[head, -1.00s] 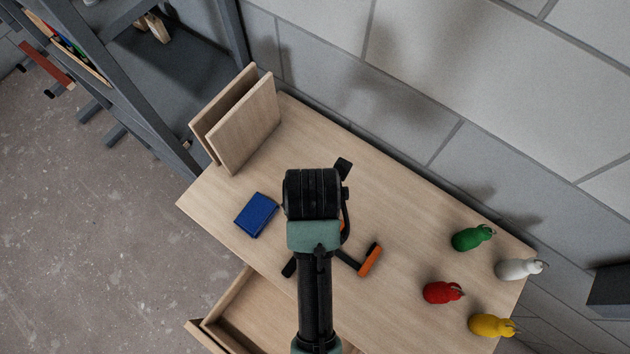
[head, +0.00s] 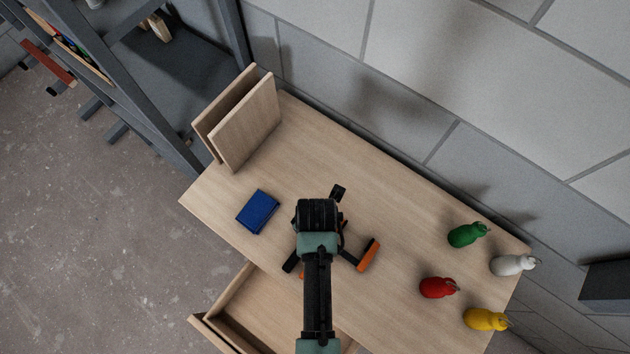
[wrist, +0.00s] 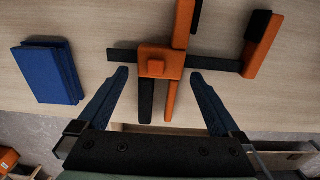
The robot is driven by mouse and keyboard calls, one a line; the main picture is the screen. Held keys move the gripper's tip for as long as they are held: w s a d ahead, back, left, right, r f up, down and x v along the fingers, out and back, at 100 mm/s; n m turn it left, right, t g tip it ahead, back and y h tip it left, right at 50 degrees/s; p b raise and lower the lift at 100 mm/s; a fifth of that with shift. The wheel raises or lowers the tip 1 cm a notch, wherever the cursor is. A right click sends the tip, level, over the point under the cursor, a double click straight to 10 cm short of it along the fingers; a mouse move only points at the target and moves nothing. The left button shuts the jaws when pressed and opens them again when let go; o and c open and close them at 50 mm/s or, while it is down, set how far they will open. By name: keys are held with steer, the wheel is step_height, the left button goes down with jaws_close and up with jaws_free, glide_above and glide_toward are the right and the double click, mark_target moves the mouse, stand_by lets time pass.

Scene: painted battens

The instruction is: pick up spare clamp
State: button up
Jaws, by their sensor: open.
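An orange-and-black clamp (wrist: 262,45) lies on the wooden table. The head view hides the fingers.
A blue box or book (head: 258,211) lies left of the clamp. Upright wooden panels (head: 247,124) stand at the table's back left. Green (head: 467,235), white, red and yellow objects stand at the right. A drawer (head: 247,308) is open at the front. A wall runs behind.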

steer(key=shift+f, duration=0.6)
jaws_close()
